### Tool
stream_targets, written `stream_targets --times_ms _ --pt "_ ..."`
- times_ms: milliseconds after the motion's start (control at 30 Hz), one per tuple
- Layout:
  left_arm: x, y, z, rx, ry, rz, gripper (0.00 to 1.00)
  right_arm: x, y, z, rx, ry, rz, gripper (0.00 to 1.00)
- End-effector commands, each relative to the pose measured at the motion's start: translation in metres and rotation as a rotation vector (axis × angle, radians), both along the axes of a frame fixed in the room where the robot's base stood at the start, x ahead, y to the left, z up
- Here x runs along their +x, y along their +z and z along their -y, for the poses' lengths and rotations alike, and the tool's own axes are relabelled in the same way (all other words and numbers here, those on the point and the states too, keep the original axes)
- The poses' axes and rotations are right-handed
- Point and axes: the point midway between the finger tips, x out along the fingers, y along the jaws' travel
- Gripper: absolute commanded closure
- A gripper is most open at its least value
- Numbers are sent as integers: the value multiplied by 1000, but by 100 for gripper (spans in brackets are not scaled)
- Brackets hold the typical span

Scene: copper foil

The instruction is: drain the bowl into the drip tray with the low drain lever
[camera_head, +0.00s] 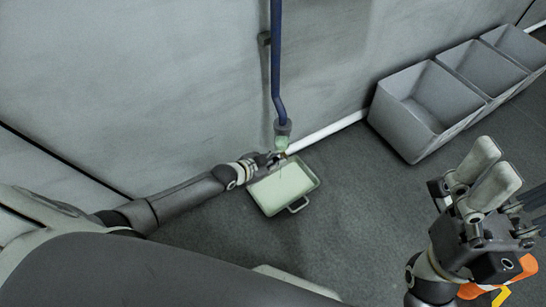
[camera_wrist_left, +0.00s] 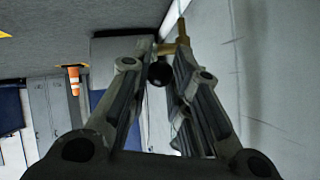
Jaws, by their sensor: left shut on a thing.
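The pale green drip tray (camera_head: 290,190), with a handle at its front, lies on the floor by the wall. Above it, a small grey-green fitting (camera_head: 283,128) ends the blue pipe; I cannot make out a bowl separately. My left gripper (camera_head: 272,160) is low, just under this fitting and over the tray's back edge. In the left wrist view, its fingers (camera_wrist_left: 158,88) are shut on a dark round knob (camera_wrist_left: 158,73), apparently the drain lever's end. A brass part (camera_wrist_left: 183,32) shows just beyond. My right gripper (camera_head: 490,165) is raised at right; its finger gap is unclear.
Several grey open bins (camera_head: 425,105) stand along the wall at the back right. The dark floor (camera_head: 350,210) right of the tray is clear. An orange cone (camera_wrist_left: 74,80) shows in the left wrist view.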

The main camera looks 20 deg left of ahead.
Motion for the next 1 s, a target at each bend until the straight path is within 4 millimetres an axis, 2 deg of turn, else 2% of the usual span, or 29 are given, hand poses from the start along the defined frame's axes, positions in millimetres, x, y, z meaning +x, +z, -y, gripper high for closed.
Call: stream_targets --times_ms 200,667,700,800,867,1000 --pt "0 1 0 15 0 -20 100 0 9 0 0 0 2 16" --pt "0 0 0 18 -1 -23 100 0 9 0 0 0 2 16" --pt "0 1 0 18 -1 -23 78 0 9 0 0 0 2 16" --pt "0 1 0 18 -1 -23 65 0 9 0 0 0 2 16" --pt "0 1 0 18 0 -22 58 0 9 0 0 0 2 16" --pt "1 1 0 18 0 -22 58 0 9 0 0 0 2 16"
